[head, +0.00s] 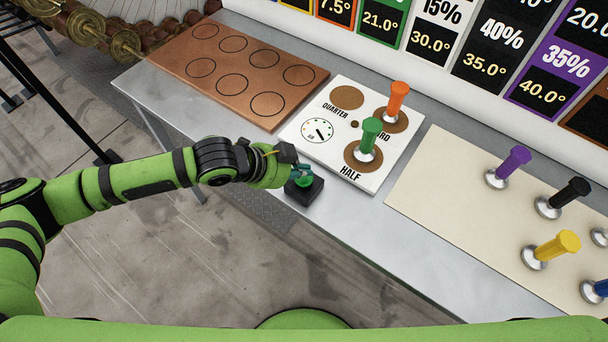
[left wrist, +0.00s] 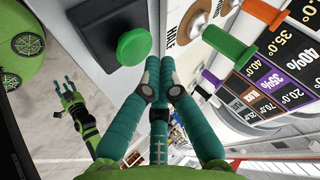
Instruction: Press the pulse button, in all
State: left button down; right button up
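The pulse button, a green cap on a black box (head: 305,190), sits at the near edge of the grey bench. The green cap (left wrist: 134,46) also shows in the left wrist view. My left gripper (head: 301,171) is over the far side of the box, close to the cap; I cannot tell whether it touches. In the left wrist view its teal fingertips (left wrist: 160,66) are together and empty, beside the cap. My right gripper (left wrist: 68,92) shows small in that view, away from the bench, fingers spread; it is outside the head view.
A white board (head: 292,130) with a dial (head: 317,130) holds an orange peg (head: 397,98) and a green peg (head: 371,134). A copper plate (head: 170,62) with empty circles lies left. A cream board (head: 415,190) with several coloured pegs lies right.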

aim_at(301, 180)
pick_arm(q)
jog(key=shift+f, duration=0.45)
jog(key=shift+f, duration=0.5)
dwell(0.7)
jog(key=shift+r, duration=0.1)
jog(key=shift+r+p, duration=0.8)
jog(key=shift+r, duration=0.05)
jog(key=shift+r, duration=0.1)
notch_tip(301, 180, up, 5)
jog(key=p, duration=0.5)
dwell(0.3)
